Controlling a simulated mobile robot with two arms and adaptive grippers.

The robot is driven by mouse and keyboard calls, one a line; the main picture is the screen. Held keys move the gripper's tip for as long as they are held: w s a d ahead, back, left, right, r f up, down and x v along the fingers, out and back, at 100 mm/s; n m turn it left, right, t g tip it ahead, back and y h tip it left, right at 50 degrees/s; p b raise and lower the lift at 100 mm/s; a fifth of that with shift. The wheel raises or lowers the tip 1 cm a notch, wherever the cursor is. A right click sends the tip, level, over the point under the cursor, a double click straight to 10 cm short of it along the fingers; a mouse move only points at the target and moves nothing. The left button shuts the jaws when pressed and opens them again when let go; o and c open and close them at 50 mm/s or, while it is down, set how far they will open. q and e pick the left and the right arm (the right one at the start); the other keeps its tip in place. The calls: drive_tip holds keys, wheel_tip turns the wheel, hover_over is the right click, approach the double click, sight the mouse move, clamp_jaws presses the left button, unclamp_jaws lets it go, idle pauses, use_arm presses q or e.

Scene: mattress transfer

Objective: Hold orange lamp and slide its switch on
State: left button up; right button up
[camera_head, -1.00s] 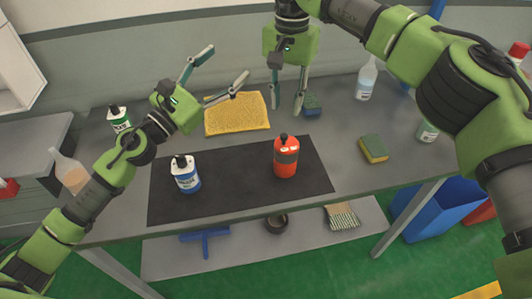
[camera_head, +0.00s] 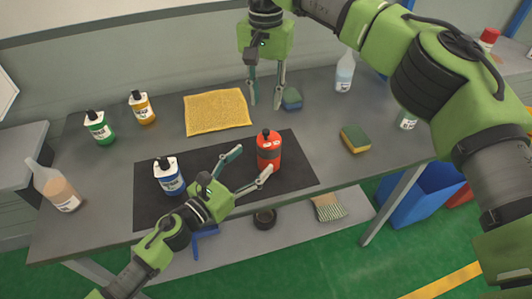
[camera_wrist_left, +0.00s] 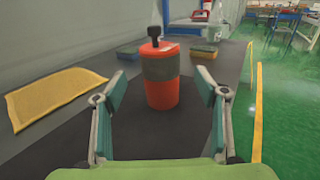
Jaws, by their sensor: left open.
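The orange lamp (camera_head: 269,153), a red-orange cylinder with a dark band and a black knob on top, stands upright on the black mat (camera_head: 215,201). It also shows in the left wrist view (camera_wrist_left: 161,92), straight ahead between the fingers. My left gripper (camera_head: 254,163) is open, its two fingers spread towards the lamp from the lower left. In the left wrist view, gaps show between the fingers and the lamp. My right gripper (camera_head: 265,104) is open and empty, pointing down above and behind the lamp. The lamp's switch cannot be made out.
A blue-labelled bottle (camera_head: 169,176) stands on the mat, left of the lamp. A yellow cloth (camera_head: 217,112) lies behind the mat. A green-yellow sponge (camera_head: 355,139) is to the right, a blue sponge (camera_head: 291,99) near my right gripper. Several bottles stand along the left and back of the table.

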sight(261, 160)
use_arm(q)
wheel_tip(261, 160, down, 4)
drive_tip(key=shift+r, duration=0.15)
drive_tip(key=x, duration=0.7)
drive_tip(key=shift+r, duration=0.2)
drive_tip(key=shift+w+d, duration=0.2)
